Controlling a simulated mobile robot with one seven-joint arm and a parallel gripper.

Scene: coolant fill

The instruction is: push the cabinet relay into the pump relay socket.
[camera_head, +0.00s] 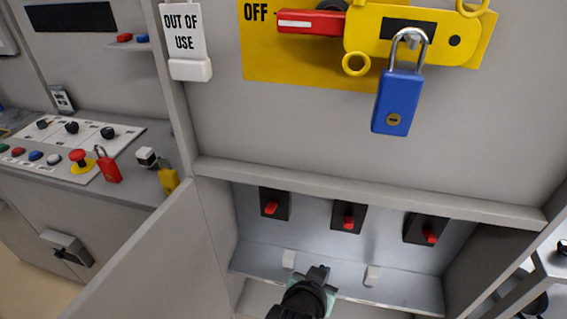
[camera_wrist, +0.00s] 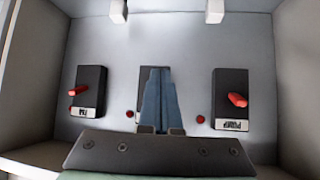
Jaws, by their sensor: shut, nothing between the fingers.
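My gripper (camera_head: 320,272) is at the open lower bay of the grey cabinet, in front of its back wall. In the wrist view its blue fingers (camera_wrist: 160,72) are together with nothing between them, over the middle black unit (camera_wrist: 144,78) and hiding much of it. Two small white blocks stand low in the bay, one left (camera_head: 289,260) and one right (camera_head: 372,275) of the gripper. They also show at the top of the wrist view, left (camera_wrist: 118,12) and right (camera_wrist: 214,11). I cannot tell whether either is the relay or its socket.
Several black switch units with red levers line the bay's back wall: left (camera_head: 273,204), middle (camera_head: 348,217), right (camera_head: 427,229). A door panel (camera_head: 150,255) stands left of the bay. A blue padlock (camera_head: 397,100) hangs above. Two small red dots show near the fingers in the wrist view.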

